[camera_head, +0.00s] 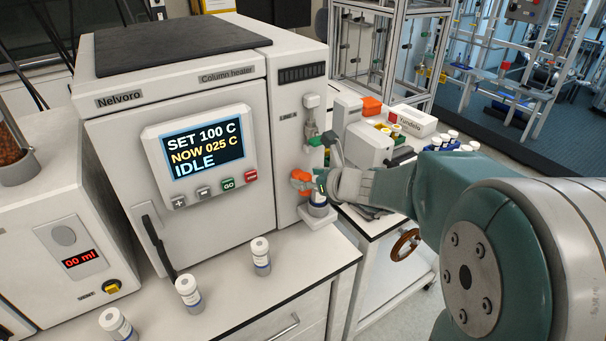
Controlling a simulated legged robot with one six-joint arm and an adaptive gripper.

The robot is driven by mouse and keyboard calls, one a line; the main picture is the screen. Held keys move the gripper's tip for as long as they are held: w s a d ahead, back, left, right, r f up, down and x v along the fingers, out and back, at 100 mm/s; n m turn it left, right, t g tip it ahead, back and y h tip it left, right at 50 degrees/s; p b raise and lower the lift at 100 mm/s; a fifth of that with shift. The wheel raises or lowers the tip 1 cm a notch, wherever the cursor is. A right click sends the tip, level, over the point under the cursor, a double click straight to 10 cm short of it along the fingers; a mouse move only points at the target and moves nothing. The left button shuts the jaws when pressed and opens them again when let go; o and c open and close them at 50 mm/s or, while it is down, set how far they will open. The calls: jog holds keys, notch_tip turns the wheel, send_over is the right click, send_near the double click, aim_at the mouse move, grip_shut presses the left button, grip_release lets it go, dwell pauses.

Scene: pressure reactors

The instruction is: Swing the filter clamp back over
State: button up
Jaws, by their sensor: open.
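An orange part (301,177), which looks like the filter clamp, sits at the right side of the white column heater (188,90), above a small vial (318,205) on a white ledge. Its exact position, swung over or swung away, is hard to tell at this size. My gripper (324,180) is open, right beside the orange part and the vial. Its fingertips are small in view and overlap these parts, so I cannot tell whether they touch. A grey fitting with a green piece (316,141) is above the orange part.
White-capped vials stand on the bench in front of the heater (261,257), (188,294) and (117,324). A pump unit (78,240) is at the left. Behind my gripper are a white device (368,146), a box (411,121) and more vials. A brown handwheel (405,245) is below my arm.

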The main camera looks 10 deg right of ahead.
jog(key=shift+w+a+f, duration=0.25)
jog(key=shift+w, duration=0.2)
jog(key=shift+d, duration=0.1)
grip_shut()
